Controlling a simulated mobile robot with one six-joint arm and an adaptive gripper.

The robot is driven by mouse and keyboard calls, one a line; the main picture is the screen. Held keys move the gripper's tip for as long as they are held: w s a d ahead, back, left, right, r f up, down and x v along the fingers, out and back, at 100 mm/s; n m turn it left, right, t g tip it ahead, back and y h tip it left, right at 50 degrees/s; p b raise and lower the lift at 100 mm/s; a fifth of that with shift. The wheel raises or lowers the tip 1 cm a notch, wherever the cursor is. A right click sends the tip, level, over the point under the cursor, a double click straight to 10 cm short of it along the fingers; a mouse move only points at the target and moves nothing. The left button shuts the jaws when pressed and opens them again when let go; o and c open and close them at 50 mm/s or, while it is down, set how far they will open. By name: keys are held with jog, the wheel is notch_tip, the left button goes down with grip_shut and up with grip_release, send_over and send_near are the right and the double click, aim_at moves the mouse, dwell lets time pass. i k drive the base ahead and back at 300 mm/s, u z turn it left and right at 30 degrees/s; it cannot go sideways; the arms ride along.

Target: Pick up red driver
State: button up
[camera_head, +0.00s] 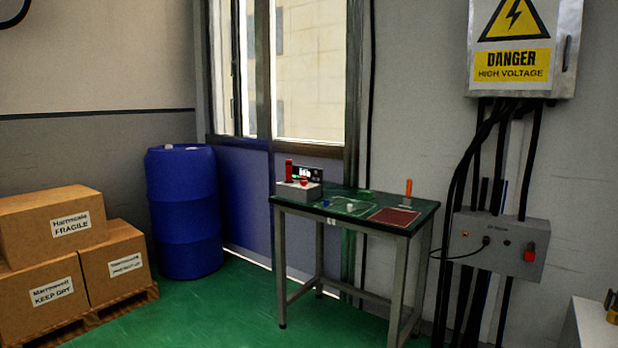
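A green-topped table (345,196) with grey metal legs stands against the wall under the window. An upright red cylinder (288,169) stands at its left end, at the grey box with a small display. An upright thin orange-red handle (408,188) stands at the back right of the tabletop, behind a dark red mat (394,216). Both are small, and I cannot tell for sure which is the red driver. My gripper is not in view.
A grey box (297,190) with a red knob sits on the table. Cartons (50,225) on a pallet and a blue drum (183,212) stand at left. A wall control box (499,246) with cables hangs right of the table. Green floor (220,305) in front is clear.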

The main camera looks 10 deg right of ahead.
aim_at(288, 162)
jog(key=u, duration=0.15)
jog(key=i, duration=0.95)
jog(key=z, duration=0.1)
